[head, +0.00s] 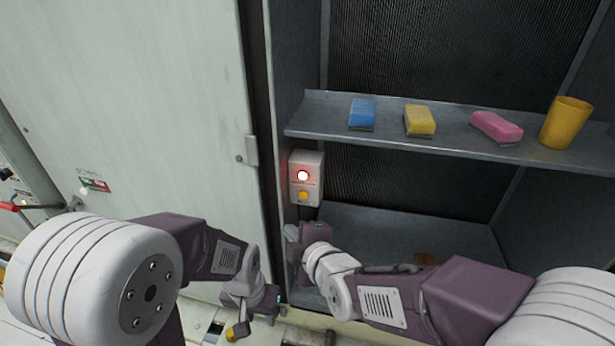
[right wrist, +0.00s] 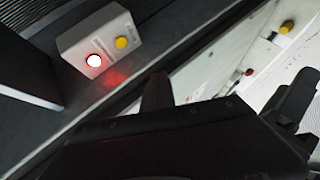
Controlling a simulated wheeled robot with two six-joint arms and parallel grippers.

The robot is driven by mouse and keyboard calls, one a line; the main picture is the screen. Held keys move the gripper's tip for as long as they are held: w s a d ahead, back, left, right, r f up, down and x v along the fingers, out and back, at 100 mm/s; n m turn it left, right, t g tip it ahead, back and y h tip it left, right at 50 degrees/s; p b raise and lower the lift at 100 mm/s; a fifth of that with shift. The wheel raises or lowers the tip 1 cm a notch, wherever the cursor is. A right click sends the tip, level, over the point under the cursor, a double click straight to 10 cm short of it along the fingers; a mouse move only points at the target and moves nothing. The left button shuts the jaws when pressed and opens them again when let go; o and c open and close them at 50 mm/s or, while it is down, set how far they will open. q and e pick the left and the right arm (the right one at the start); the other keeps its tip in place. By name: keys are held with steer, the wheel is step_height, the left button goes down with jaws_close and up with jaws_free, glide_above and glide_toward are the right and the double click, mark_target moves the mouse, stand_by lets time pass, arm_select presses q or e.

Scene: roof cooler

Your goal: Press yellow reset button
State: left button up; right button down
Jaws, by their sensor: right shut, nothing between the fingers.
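The yellow reset button (head: 303,196) sits low on a pale control box (head: 316,170), fixed to the left inner wall of the open cabinet. A lit lamp (head: 302,175) with a red glow is above it. In the right wrist view the yellow button (right wrist: 121,42) and the lit lamp (right wrist: 94,60) show unobstructed on the box. My right gripper (head: 294,236) is just below the box, shut and empty, apart from the button. My left gripper (head: 262,303) is lower, outside the cabinet by the door's bottom edge; its jaws are too small to read.
A shelf (head: 400,140) above holds a blue sponge (head: 362,113), a yellow sponge (head: 420,120), a pink sponge (head: 496,126) and a yellow cup (head: 566,122). A large pale door (head: 150,100) stands left of the opening. A small yellow-and-black thing (head: 237,331) is below my left gripper.

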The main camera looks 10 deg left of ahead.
glide_toward(303, 204)
steer(key=shift+w+a, duration=0.35)
steer(key=shift+a, duration=0.4)
steer(key=shift+w+a, duration=0.3)
steer(key=shift+a, duration=0.45)
steer(key=shift+w+a, duration=0.35)
steer(key=shift+a, duration=0.4)
steer(key=shift+w, duration=0.1)
stand_by(0.5)
steer(key=shift+w, duration=0.35)
